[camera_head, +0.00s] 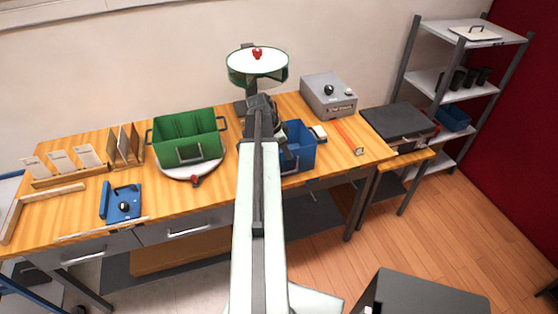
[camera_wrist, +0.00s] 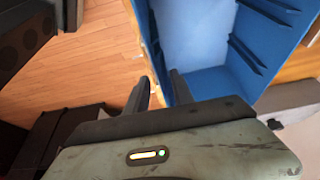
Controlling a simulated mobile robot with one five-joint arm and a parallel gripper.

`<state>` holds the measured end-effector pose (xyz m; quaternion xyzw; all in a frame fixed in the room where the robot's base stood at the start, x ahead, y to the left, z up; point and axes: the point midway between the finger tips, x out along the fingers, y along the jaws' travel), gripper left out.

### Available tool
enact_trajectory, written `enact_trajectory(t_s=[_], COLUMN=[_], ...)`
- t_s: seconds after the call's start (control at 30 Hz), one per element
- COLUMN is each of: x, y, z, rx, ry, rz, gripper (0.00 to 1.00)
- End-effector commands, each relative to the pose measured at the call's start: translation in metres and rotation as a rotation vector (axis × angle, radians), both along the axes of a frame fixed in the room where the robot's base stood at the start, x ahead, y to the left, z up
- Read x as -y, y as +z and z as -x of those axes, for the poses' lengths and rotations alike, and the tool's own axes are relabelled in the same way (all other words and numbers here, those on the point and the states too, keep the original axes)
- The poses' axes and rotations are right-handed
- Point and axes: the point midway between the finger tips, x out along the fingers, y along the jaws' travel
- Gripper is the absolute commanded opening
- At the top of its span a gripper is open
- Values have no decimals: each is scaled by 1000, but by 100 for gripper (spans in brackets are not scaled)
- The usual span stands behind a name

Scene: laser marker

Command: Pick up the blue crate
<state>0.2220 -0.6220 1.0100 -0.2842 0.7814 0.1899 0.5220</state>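The blue crate (camera_head: 302,148) stands on the wooden workbench, just right of my arm in the head view. My arm hides its left part. In the wrist view the open blue crate (camera_wrist: 205,40) fills the upper middle, with ribs on its inner wall. My gripper (camera_wrist: 159,88) is at the crate's near wall, with one finger on each side of the wall's edge. The fingers stand apart with a gap between them. Whether either finger touches the wall is not clear. In the head view the fingers are mostly hidden by my arm.
A green crate (camera_head: 186,136) sits on a round turntable to the left. A grey machine (camera_head: 328,96) stands behind right of the blue crate. Another blue crate (camera_head: 453,118) is on the shelf rack (camera_head: 468,93). Card holders and a blue fixture (camera_head: 122,203) occupy the bench's left.

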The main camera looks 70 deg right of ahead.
Motion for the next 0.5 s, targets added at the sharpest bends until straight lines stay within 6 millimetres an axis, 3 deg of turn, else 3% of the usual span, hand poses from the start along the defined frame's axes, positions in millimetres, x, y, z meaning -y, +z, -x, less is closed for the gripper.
enact_trajectory(t_s=[0.03,0.27,0.37,0.4,0.5], x=[2,2,2,2,2], y=[-13,-9,-9,-9,-9], z=[2,3,2,2,2], rx=[0,0,0,0,0], ry=[-1,1,2,2,2], rz=[0,0,0,0,0], gripper=[29,29,4,0,0])
